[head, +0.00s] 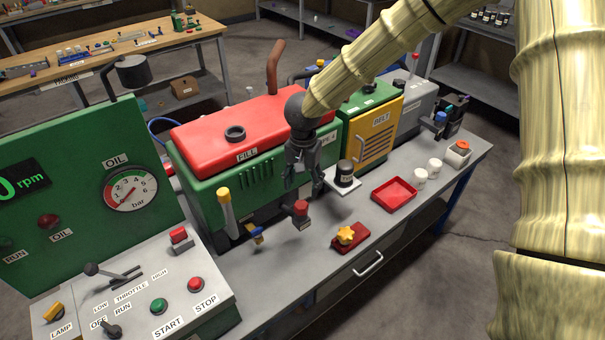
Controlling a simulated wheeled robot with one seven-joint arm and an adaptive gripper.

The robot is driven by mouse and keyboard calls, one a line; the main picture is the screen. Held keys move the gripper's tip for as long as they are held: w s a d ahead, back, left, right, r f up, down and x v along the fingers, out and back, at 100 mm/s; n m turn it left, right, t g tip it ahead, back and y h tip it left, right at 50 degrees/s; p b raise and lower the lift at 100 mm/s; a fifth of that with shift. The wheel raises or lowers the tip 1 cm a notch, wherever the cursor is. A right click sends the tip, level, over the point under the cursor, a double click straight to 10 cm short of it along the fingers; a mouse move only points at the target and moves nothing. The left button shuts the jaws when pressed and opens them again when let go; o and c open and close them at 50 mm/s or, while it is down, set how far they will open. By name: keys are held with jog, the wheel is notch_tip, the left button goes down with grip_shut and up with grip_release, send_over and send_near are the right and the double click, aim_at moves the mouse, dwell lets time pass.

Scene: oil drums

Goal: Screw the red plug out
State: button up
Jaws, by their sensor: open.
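A red plug (301,207) sits on a dark fitting with a small label, low at the front of the green engine housing (200,186). My gripper (304,186) is dark grey, points down and is open, its fingertips a little above the plug in the picture. It appears apart from the plug, but the exact gap in depth is hard to judge. No object shows between the fingers. My gripper and arm hide part of the housing behind them.
A yellow star knob (346,235) rests on a red piece in front. A black jar (344,175), red tray (394,194) and white cups (420,177) are to the right.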

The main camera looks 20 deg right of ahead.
aim_at(301, 204)
jog(key=f+p, duration=0.1)
jog(key=f, duration=0.6)
jog(key=shift+a+f+p, duration=0.2)
jog(key=shift+f+p, duration=0.05)
jog(key=shift+p, duration=0.1)
jog(key=shift+w+f, duration=0.15)
jog(key=shift+f, duration=0.75)
jog(key=shift+c, duration=0.4)
jog(key=c, duration=1)
jog(key=shift+r+p, duration=0.15)
jog(key=shift+p, duration=0.25)
jog(key=shift+c, duration=0.3)
